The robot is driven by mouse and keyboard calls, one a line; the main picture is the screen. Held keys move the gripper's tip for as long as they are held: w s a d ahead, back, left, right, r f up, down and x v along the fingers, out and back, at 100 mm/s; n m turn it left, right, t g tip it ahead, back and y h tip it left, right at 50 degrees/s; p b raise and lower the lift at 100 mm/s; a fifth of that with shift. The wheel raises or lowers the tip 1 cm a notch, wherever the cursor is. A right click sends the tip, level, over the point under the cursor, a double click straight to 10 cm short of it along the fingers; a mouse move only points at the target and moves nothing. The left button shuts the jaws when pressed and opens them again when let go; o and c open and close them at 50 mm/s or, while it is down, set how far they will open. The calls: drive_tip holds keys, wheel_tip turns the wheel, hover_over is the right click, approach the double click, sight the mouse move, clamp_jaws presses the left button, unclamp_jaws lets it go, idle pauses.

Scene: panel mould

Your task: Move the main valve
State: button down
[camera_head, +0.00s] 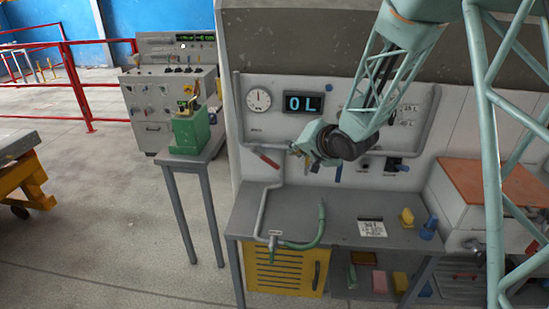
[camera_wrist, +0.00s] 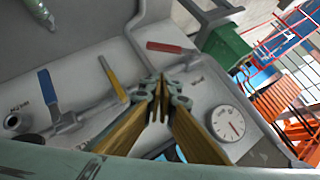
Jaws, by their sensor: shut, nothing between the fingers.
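Several lever valves sit on the white panel, and I cannot tell which is the main valve. A red lever (camera_head: 267,160) is left of my gripper (camera_head: 304,152) in the head view; it also shows in the wrist view (camera_wrist: 165,47). The wrist view shows a yellow lever (camera_wrist: 112,78) and a blue lever (camera_wrist: 47,85) on the left.
A round gauge (camera_head: 258,100) and a display (camera_head: 303,103) reading "0L" are above my gripper. Below, a grey bench (camera_head: 345,210) carries a green hose (camera_head: 318,232), a sign (camera_head: 372,228) and a yellow object (camera_head: 407,217). A green machine (camera_head: 190,132) stands on a table at left.

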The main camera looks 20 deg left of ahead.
sight(266, 159)
drive_tip(key=shift+a+f, duration=0.1)
drive_tip(key=shift+f, duration=0.05)
drive_tip(key=s+f+b+x, duration=0.1)
drive_tip(key=s+b+x, duration=0.1)
drive_tip(key=x, duration=1)
drive_tip(key=shift+a+f, duration=0.45)
drive_tip(key=shift+a, duration=0.05)
